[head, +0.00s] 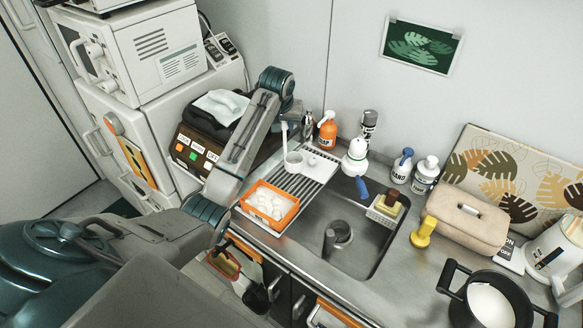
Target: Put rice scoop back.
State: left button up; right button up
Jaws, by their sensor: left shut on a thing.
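My left gripper (288,116) hangs fingers down over the back left of the sink counter, small in the picture. It is shut on a white rice scoop (284,133), whose narrow upright part shows just below the fingers. A round white cup-like shape (293,161) is directly below it. I cannot tell whether this is the scoop's bowl or a separate holder. The fingertips are partly hidden by my wrist. My right gripper is out of view.
An orange tray (256,222) of white items sits on the ribbed drainboard (308,182). An orange bottle (327,133) and a white bottle (355,158) stand close by. The sink basin (312,240) is right of the tray. A black pot (456,290) with white contents stands at lower right.

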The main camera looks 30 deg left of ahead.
aim_at(285, 148)
pick_arm(q)
notch_tip(285, 148, down, 4)
jog(key=shift+w+r+p, duration=0.1)
jog(key=shift+r+p, duration=0.05)
jog(key=shift+p, duration=0.45)
notch_tip(285, 148, down, 4)
jog(key=shift+f+p, duration=0.1)
jog(key=shift+p, duration=0.95)
jog(key=shift+f, duration=0.2)
jog(key=o, duration=0.9)
jog(key=shift+o, duration=0.4)
jog(key=shift+f, duration=0.1)
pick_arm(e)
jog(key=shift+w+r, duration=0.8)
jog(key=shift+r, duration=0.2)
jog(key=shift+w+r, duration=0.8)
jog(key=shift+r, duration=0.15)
pick_arm(q)
jog(key=b+v, duration=0.5)
jog(key=v, duration=0.5)
jog(key=shift+s+r, duration=0.25)
jog(key=shift+s, duration=0.15)
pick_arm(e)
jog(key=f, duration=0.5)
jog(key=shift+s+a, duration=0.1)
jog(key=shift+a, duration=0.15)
